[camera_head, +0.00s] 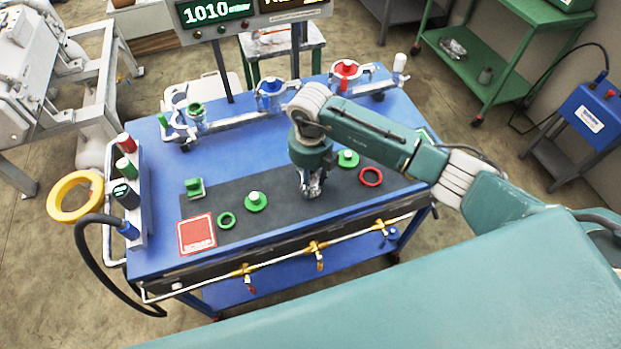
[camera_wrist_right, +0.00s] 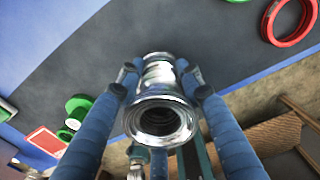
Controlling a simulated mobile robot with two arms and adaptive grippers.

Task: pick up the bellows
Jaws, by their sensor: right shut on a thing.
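The bellows (camera_wrist_right: 159,104) is a shiny silver metal piece with a round flanged opening facing the right wrist camera. In the right wrist view my right gripper (camera_wrist_right: 160,75) has its fingers on both sides of it and is shut on it. In the head view the right gripper (camera_head: 311,184) points down over the dark mat, and the bellows shows only as a small silver patch under it, mostly hidden. I cannot tell whether it touches the mat. My left gripper is not in view.
The blue cart (camera_head: 160,245) carries a dark mat (camera_head: 290,215) with green rings and a red ring (camera_head: 371,176). A red square (camera_head: 197,234) lies at its left. A silver pipe with coloured fittings (camera_head: 270,92) runs behind. Yellow valves line the front edge.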

